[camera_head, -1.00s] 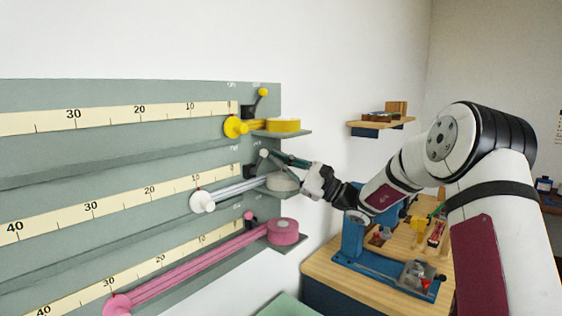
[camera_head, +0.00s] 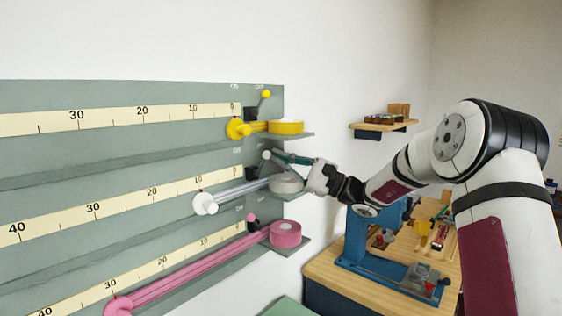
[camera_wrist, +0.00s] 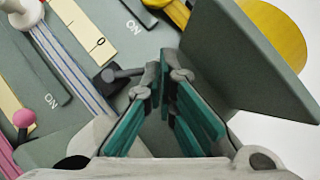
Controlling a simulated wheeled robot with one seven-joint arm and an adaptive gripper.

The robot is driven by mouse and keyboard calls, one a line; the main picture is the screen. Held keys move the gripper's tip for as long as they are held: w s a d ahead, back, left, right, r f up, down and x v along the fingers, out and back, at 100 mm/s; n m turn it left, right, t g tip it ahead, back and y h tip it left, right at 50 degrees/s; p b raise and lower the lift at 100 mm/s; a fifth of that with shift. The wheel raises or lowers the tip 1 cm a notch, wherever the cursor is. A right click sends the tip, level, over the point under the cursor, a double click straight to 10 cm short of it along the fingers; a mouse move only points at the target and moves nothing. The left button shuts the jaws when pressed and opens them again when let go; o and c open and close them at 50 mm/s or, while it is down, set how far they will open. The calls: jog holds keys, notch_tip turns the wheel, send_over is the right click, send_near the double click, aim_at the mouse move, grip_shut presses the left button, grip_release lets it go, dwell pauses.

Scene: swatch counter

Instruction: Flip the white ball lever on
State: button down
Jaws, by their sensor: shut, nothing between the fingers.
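The white ball lever has a dark base (camera_head: 252,172) on the middle row of the grey-green board. Its pale ball (camera_head: 266,155) sits up and right of the base, on the OFF side, right at my fingertips. In the wrist view its grey stem (camera_wrist: 124,73) runs from the dark block toward my fingertips, and the ball is hidden or hard to make out there. My gripper (camera_head: 273,154) is shut and empty, with its tips at the lever's end; I cannot tell whether they touch it. Its teal fingers (camera_wrist: 164,74) also show in the wrist view.
A yellow ball lever (camera_head: 265,94) is above and a pink ball lever (camera_head: 251,217) below. A white tape roll (camera_head: 287,183) on a shelf sits just under my gripper. A yellow roll (camera_head: 286,126) is close above. A wooden workbench (camera_head: 335,275) stands at right.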

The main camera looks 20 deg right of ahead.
aim_at(267, 153)
jog(key=shift+r+n+g, duration=0.15)
jog(key=shift+n+g, duration=0.15)
jog(key=shift+n, duration=0.1)
jog(key=n, duration=0.1)
jog(key=a+r+n+g, duration=0.1)
jog(key=n, duration=0.1)
jog(key=shift+s+h, duration=0.3)
jog(key=shift+s+a+r+n+g+h+p, duration=0.25)
jog(key=shift+s+a+n+g+h, duration=0.25)
jog(key=shift+a+n, duration=0.35)
jog(key=shift+s+a+r+n+g+h+p, duration=0.1)
jog(key=shift+s+a+r+n+g+h, duration=0.2)
jog(key=shift+s+a+n+g, duration=0.5)
jog(key=shift+w+d+f, duration=0.1)
jog(key=shift+w+d, duration=0.1)
jog(key=shift+w, duration=0.05)
